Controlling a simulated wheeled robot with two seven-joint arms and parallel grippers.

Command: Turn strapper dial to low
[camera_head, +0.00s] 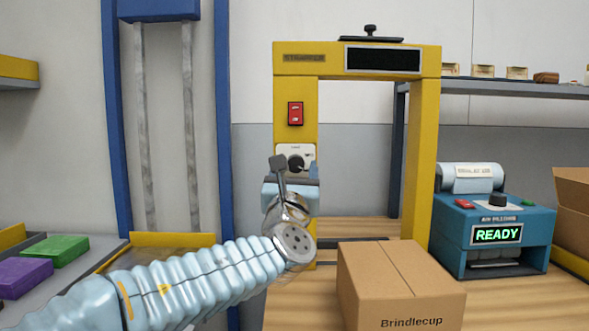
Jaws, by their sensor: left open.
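The dial's setting is not readable. My right gripper is not in view.
A closed cardboard box (390,280) marked "Brindlecup" stands on the wooden table right of my left arm. A teal machine (493,232) showing "READY" is at the right, beside an open carton (573,205). Green (55,251) and purple (24,277) blocks lie at the left.

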